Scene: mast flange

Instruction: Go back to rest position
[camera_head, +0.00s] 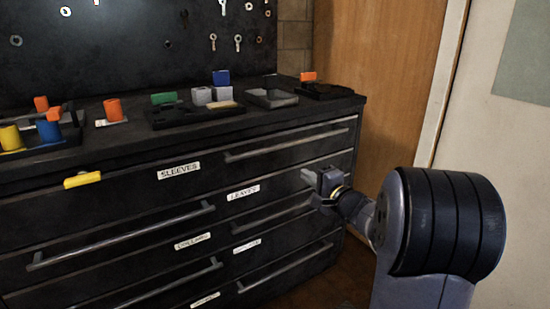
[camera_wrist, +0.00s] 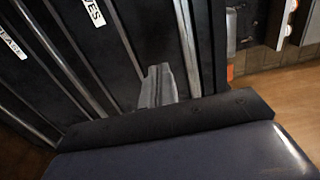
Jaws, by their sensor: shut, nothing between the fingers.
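My gripper (camera_head: 307,176) is shut and empty in the head view. It is in front of the right side of the black drawer cabinet (camera_head: 120,235), near the drawer label "LEAVES" and a long drawer handle. In the wrist view the fingers of my gripper (camera_wrist: 157,72) are together, with dark drawer fronts and metal handles behind them. I cannot tell how far the fingertips are from the drawer front. My arm reaches in from the lower right of the head view.
On the cabinet top are a green block (camera_head: 164,98), a blue block (camera_head: 221,77), an orange cylinder (camera_head: 113,109) and a grey tray (camera_head: 271,98). A yellow piece (camera_head: 82,180) is at the cabinet's front edge. A wooden door (camera_head: 385,80) stands right. Floor shows between cabinet and arm.

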